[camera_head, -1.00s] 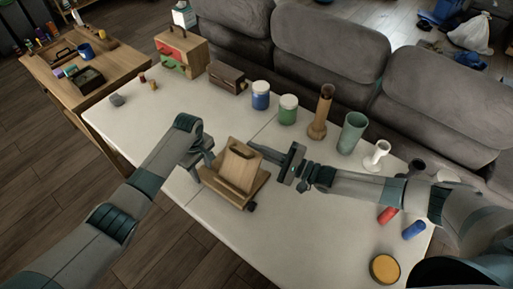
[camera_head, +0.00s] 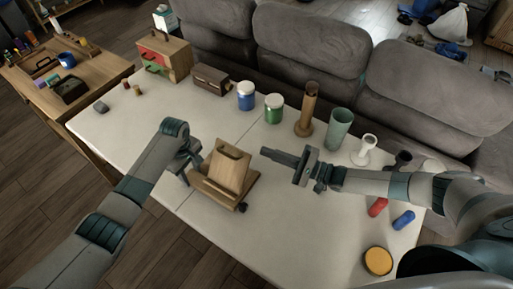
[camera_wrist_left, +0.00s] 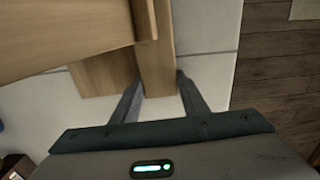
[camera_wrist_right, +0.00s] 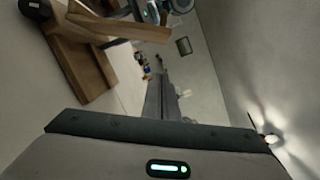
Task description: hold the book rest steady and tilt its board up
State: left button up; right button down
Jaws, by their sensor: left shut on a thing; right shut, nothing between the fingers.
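The wooden book rest (camera_head: 211,190) stands on the white table. Its board (camera_head: 230,171) is tilted up from the base, with a ledge along it. My left gripper (camera_head: 190,174) is at the left side of the book rest. In the left wrist view its fingers (camera_wrist_left: 160,88) are either side of a wooden strip of the base (camera_wrist_left: 157,50), shut on it. My right gripper (camera_head: 265,152) is shut and empty, to the right of the board and apart from it. In the right wrist view the book rest (camera_wrist_right: 82,68) shows at upper left, beside the closed fingers (camera_wrist_right: 165,90).
Behind stand a blue-banded jar (camera_head: 246,97), a green-banded jar (camera_head: 273,110), a wooden vase (camera_head: 306,112) and a green cup (camera_head: 339,128). Red (camera_head: 377,207) and blue (camera_head: 403,220) cylinders and a yellow-topped disc (camera_head: 378,261) lie at right. The table's front middle is clear.

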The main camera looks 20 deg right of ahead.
jog(key=shift+v, duration=1.5)
pick_arm(q)
jog(key=o, duration=1.3)
jog(key=o, duration=0.6)
jog(key=shift+r, duration=0.15)
notch_tip(320, 180, up, 12)
jog(key=shift+f, duration=0.15)
